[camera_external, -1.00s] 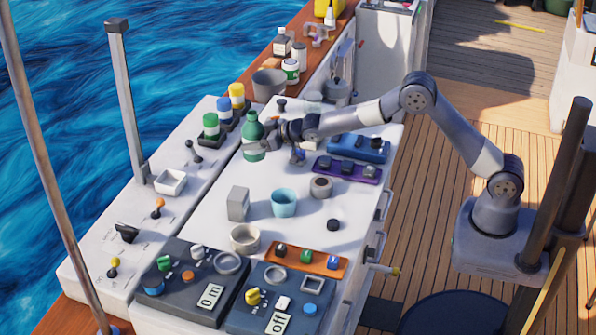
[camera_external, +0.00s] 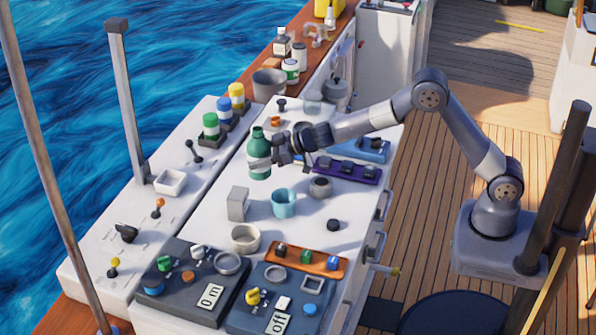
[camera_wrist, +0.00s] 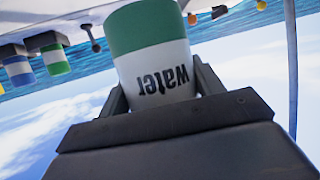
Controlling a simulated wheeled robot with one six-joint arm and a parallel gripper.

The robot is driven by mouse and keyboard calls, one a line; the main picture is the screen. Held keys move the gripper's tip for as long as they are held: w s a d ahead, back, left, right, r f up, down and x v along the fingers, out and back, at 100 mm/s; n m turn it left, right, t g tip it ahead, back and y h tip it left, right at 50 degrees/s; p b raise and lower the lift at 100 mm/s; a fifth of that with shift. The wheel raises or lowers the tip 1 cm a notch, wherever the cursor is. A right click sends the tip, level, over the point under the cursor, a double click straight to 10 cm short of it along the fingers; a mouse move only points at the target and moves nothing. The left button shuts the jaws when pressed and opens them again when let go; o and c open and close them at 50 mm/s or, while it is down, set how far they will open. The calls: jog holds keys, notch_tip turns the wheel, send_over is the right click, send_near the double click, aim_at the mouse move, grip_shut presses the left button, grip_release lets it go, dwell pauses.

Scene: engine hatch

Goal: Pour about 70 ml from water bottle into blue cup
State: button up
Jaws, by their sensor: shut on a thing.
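The water bottle (camera_external: 259,158) is green with a pale label band and looks upright in the external view. My gripper (camera_external: 272,156) is shut on it from the right. In the wrist view the bottle (camera_wrist: 155,60) shows its "water" label upside down between the two fingers of my gripper (camera_wrist: 160,95). The blue cup (camera_external: 284,203) stands upright on the white counter, below and a little right of the bottle in the picture. The cup's inside is too small to tell its contents.
A grey block (camera_external: 238,204) stands left of the cup, a beige bowl (camera_external: 245,239) nearer the front and a grey round pot (camera_external: 320,187) to the right. A purple switch panel (camera_external: 347,170) lies behind. Dark control panels (camera_external: 195,285) fill the front.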

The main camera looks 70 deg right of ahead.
jog(key=shift+s+a+f+n+g+y+b, duration=0.5)
jog(key=shift+s+a+f+n+y, duration=0.55)
jog(key=shift+s+a, duration=1.2)
jog(key=shift+s+a+f+n+g+y+b, duration=0.3)
jog(key=shift+s+a+f+n+g+y, duration=0.6)
jog(key=shift+s+a, duration=1.35)
jog(key=shift+s+a+f+n+g+y+b, duration=0.4)
jog(key=shift+s+a+f+n+y, duration=1.05)
jog(key=shift+s, duration=1.25)
jog(key=shift+a+r+m+h, duration=0.1)
jog(key=shift+a+m+h, duration=0.15)
jog(key=shift+m, duration=0.25)
